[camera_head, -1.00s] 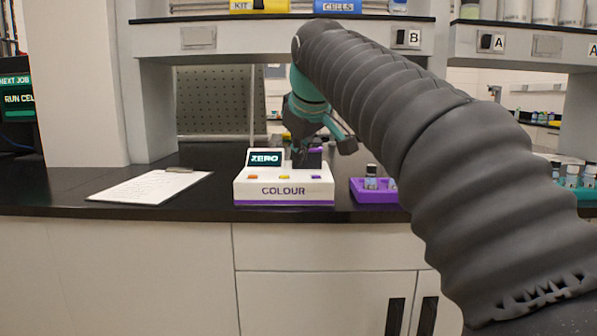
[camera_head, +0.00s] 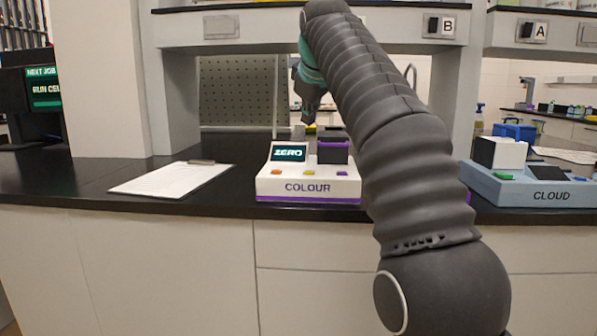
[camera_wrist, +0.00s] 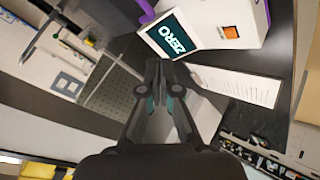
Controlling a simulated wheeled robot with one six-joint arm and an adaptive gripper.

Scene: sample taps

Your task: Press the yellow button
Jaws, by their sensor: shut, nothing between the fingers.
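The white COLOUR device (camera_head: 307,188) stands on the black bench in the head view. Its yellow button (camera_head: 309,173) is the middle one in the front row, between an orange button (camera_head: 278,172) and a purple button (camera_head: 342,174). Its screen (camera_head: 289,152) reads ZERO. My gripper (camera_head: 308,121) is above and behind the device, apart from it. In the wrist view my gripper (camera_wrist: 155,68) is shut and empty. That view also shows the ZERO screen (camera_wrist: 172,37) and the orange button (camera_wrist: 231,32); the yellow button is out of that view.
A dark, purple-rimmed block (camera_head: 333,151) rises at the device's back right. A clipboard (camera_head: 170,180) lies to the left with bare bench between. A blue CLOUD device (camera_head: 530,190) stands at the right. A shelf (camera_head: 240,27) spans above; my arm hides the bench right of the COLOUR device.

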